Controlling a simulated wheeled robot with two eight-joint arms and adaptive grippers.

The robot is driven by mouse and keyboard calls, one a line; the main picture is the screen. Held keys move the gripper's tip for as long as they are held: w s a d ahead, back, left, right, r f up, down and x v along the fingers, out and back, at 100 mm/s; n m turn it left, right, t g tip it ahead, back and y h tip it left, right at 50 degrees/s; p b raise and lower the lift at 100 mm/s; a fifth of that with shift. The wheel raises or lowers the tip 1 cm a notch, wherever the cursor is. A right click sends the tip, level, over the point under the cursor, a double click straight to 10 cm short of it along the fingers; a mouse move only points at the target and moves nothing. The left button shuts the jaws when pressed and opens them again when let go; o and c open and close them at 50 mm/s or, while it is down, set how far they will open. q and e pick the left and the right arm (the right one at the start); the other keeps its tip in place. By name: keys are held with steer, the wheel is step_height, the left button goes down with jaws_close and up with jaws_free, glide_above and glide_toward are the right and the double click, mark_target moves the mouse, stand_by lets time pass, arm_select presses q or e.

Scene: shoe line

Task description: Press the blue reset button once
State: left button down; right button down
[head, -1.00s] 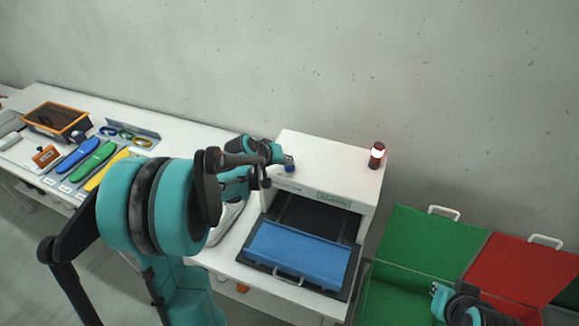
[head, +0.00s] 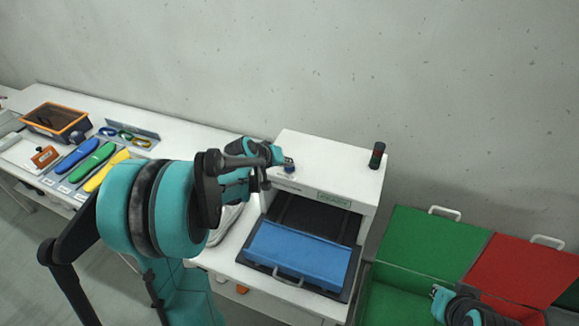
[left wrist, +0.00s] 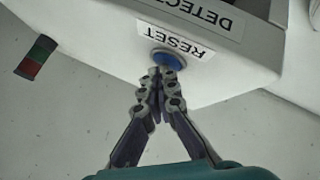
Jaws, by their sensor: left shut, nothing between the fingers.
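The blue reset button (left wrist: 167,60) sits on the white machine's top, beside a RESET label (left wrist: 176,42). In the head view the button (head: 290,169) is partly covered by my left gripper (head: 287,162). In the left wrist view my left gripper (left wrist: 163,76) is shut and empty, with its fingertips right at the button's edge and overlapping it. I cannot tell whether they press on it. My right gripper (head: 439,292) is partly in view at the lower right, over the green bin, and its fingers are unclear.
The white machine (head: 330,180) carries a signal lamp (head: 377,156) and has a blue tray (head: 300,254) at its opening. A green bin (head: 415,240) and a red bin (head: 520,265) stand at the right. Coloured shoe forms (head: 92,158) lie on the bench at the left.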

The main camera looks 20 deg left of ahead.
mark_target(288, 169)
arm_select(q)
steer(key=shift+r, duration=0.1)
steer(key=shift+r+p, duration=0.6)
steer(key=shift+r, duration=0.2)
steer(key=shift+r+p, duration=1.85)
steer(key=shift+r, duration=0.7)
steer(key=shift+f, duration=0.1)
steer(key=s+d+f+m+b, duration=0.2)
steer(key=s+d+f+b, duration=0.2)
steer(key=s+f+b, duration=0.2)
steer(key=s+d+f+m+g+y+b, duration=0.1)
steer(key=s+d+f+b, duration=0.3)
steer(key=s, duration=0.7)
steer(key=s+d+f+m+y+b, duration=0.1)
steer(key=s+d+f+m+b, duration=0.2)
steer(key=s+f+b, duration=0.5)
steer(key=s+d+b, duration=0.1)
steer(key=b, duration=0.1)
steer(key=shift+d+g+b, duration=0.25)
steer(key=shift+g+b, duration=0.05)
